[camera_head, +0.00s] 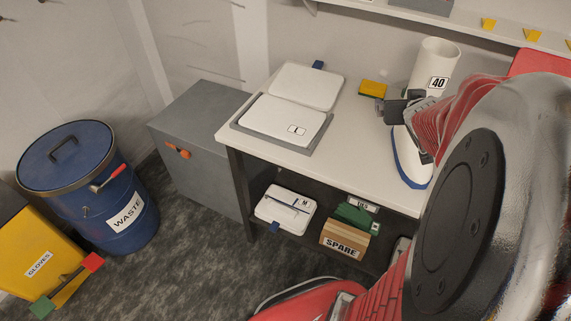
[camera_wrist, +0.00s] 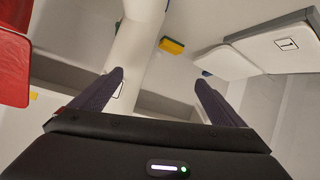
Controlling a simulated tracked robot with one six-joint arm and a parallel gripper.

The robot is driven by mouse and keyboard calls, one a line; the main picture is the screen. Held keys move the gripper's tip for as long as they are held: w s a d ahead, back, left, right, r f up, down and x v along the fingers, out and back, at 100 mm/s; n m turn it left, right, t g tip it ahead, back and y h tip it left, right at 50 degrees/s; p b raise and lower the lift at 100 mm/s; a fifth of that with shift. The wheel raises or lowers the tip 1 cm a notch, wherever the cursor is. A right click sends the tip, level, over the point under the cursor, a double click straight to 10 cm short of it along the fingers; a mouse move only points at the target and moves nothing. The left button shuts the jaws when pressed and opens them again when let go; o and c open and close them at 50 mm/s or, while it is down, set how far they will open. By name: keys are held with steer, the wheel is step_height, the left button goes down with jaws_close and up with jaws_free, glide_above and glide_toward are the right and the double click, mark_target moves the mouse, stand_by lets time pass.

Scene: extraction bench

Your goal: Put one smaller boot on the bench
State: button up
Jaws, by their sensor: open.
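Whether a finger touches the boot I cannot tell. My arm hides the bench's right end. No second boot shows.
A red object (camera_head: 540,63) is at the back right. The lower shelf holds a SPARE box (camera_head: 344,239). A blue waste bin (camera_head: 118,218) and grey cabinet (camera_head: 198,165) stand left.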

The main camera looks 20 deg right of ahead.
steer(key=s+a+r+n+g+y, duration=0.2)
steer(key=a+y, duration=0.1)
steer(key=a, duration=1.6)
steer(key=s+a+f+n+g+y, duration=0.1)
steer(key=s+a, duration=0.3)
steer(key=a, duration=0.4)
steer(key=s+a+f+n+g+y, duration=0.1)
steer(key=s+a+y, duration=0.2)
steer(key=s+a, duration=0.2)
steer(key=a, duration=0.3)
steer(key=shift+s+a+n, duration=0.25)
steer(key=shift+n, duration=0.15)
